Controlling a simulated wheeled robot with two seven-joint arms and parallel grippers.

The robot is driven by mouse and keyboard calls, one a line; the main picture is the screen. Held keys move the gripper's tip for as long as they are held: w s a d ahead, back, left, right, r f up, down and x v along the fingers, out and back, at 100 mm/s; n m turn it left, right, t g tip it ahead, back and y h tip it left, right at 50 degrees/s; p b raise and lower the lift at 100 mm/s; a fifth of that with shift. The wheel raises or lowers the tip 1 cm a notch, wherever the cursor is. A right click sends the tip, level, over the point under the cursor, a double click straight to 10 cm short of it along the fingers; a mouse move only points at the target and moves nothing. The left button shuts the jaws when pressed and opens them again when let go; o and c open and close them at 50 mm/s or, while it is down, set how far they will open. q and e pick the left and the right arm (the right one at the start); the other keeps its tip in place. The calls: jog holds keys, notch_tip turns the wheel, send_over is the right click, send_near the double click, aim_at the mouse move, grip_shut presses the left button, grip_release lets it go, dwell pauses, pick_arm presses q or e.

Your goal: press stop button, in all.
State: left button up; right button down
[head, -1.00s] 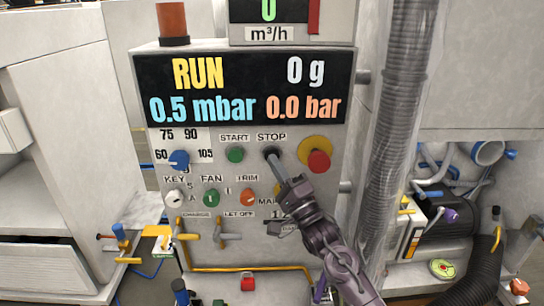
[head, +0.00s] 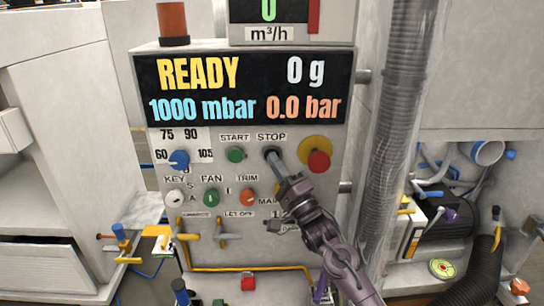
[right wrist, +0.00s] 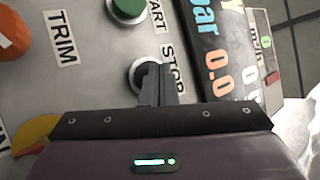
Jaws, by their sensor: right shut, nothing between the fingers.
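The stop button (head: 271,152) is a dark round button in a metal ring under the STOP label (head: 271,137) on the grey control panel. My right gripper (head: 274,157) is shut and empty, with its fingertips at the stop button, covering part of it. In the right wrist view the shut fingers (right wrist: 157,75) reach the button's ring (right wrist: 137,73); whether the button is pushed in is hidden. The display (head: 243,86) above reads READY, 1000 mbar, 0 g and 0.0 bar. My left gripper is not in view.
A green start button (head: 236,154) sits left of the stop button, and a red mushroom button on yellow (head: 318,160) sits right. Knobs and an orange trim dial (head: 248,197) are below. A clear ribbed hose (head: 402,110) hangs right of the panel.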

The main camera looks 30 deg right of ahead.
jog(key=shift+s+a+p, duration=0.4)
jog(key=shift+s, duration=0.35)
jog(key=s+a, duration=0.1)
jog(key=s+p, duration=0.1)
jog(key=s+a+p, duration=0.1)
jog(key=s, duration=0.1)
jog(key=shift+s+a, duration=0.1)
jog(key=shift+a, duration=0.25)
dwell(0.7)
